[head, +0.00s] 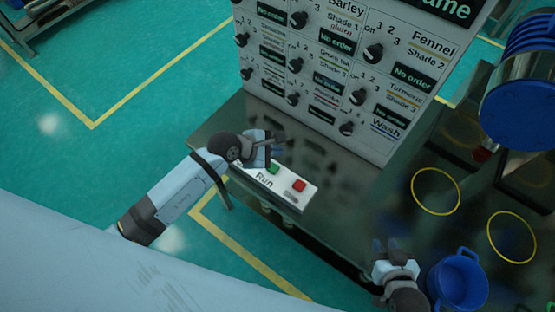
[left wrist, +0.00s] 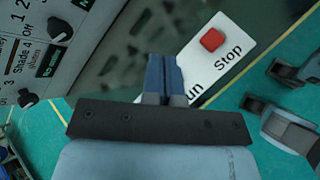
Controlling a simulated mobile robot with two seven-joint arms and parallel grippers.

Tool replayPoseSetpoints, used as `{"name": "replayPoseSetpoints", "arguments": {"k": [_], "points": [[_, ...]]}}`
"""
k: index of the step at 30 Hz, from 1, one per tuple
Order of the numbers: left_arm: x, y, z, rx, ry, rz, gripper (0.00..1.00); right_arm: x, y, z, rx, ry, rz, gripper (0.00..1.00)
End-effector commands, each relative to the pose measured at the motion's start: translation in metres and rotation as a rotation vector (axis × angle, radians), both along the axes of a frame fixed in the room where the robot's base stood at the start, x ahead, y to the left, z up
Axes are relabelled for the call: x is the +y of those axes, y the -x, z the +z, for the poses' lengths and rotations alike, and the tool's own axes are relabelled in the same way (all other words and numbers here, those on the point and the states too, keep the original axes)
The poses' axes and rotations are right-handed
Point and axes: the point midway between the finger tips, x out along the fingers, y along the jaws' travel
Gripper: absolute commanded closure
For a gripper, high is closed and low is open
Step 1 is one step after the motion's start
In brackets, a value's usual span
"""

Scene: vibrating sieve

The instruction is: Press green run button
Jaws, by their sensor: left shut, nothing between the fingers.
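The white button box (head: 264,180) sits on the dark metal table. Its green run button (head: 273,168) is beside the "Run" label, and its red stop button (head: 299,185) is to the right. My left gripper (head: 272,153) is shut and empty, with its blue fingers over the green button's end of the box. Whether they touch the button cannot be told. In the left wrist view the shut fingers (left wrist: 164,76) hide the green button; the red button (left wrist: 212,39) shows clearly. My right gripper (head: 385,246) is open and empty, near the table's front edge.
A panel (head: 350,75) with several black knobs and labels stands behind the box. A blue bucket (head: 458,280) stands at the lower right, near yellow rings (head: 435,212). A large blue drum (head: 520,100) is at the upper right. The tabletop right of the box is clear.

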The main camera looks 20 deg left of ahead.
Motion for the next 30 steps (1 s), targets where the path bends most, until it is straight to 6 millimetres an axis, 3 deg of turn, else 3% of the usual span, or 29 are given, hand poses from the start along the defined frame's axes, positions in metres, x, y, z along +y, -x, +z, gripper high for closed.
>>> {"name": "replayPoseSetpoints", "arguments": {"k": [6,20,30], "points": [[0.011,-0.008,-0.004,-0.042,-0.137,-0.040,1.00,0.000,0.000,0.001,0.000,-0.001,-0.001,0.69],[0.012,-0.008,-0.008,-0.041,-0.136,-0.039,1.00,0.000,0.002,-0.004,0.004,-0.002,-0.002,0.69],[0.011,-0.008,-0.046,-0.041,-0.134,-0.038,1.00,0.004,0.001,-0.033,0.006,-0.009,0.005,0.69]]}}
